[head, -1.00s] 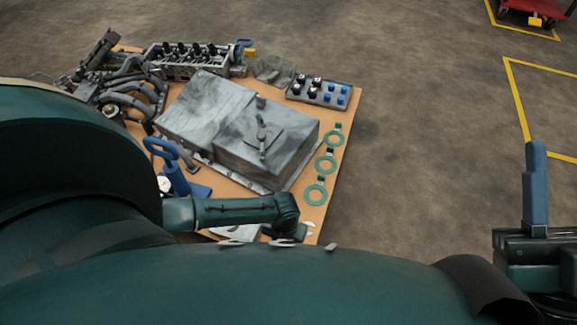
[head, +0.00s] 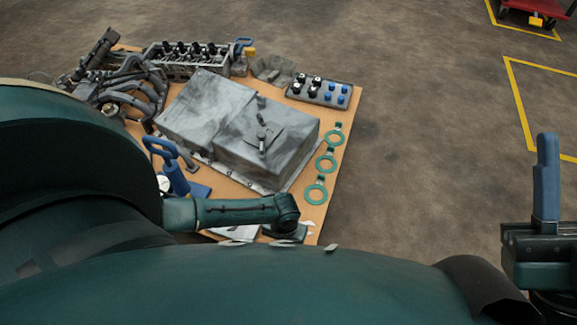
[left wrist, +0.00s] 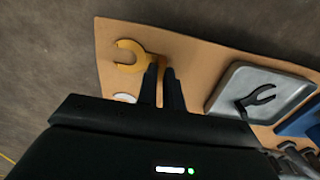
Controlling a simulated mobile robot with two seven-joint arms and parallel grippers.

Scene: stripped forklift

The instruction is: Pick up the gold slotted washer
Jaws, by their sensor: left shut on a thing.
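The gold slotted washer (left wrist: 130,56) shows in the left wrist view, an open ring with a short tab at the board's edge area. My left gripper (left wrist: 163,70) has its dark fingers close together at that tab and is shut on it. Whether the washer is off the board is hard to tell. In the head view the washer is hidden behind my own body and arm. My right gripper (head: 545,185) shows at the right edge of the head view, with one blue upright part visible; its opening cannot be judged.
A tan board (head: 330,160) carries a large grey metal box (head: 265,140), several green rings (head: 316,192), and a tray of knobs (head: 322,92). In the left wrist view a grey tray (left wrist: 235,80) holds a dark fork-shaped piece (left wrist: 260,97).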

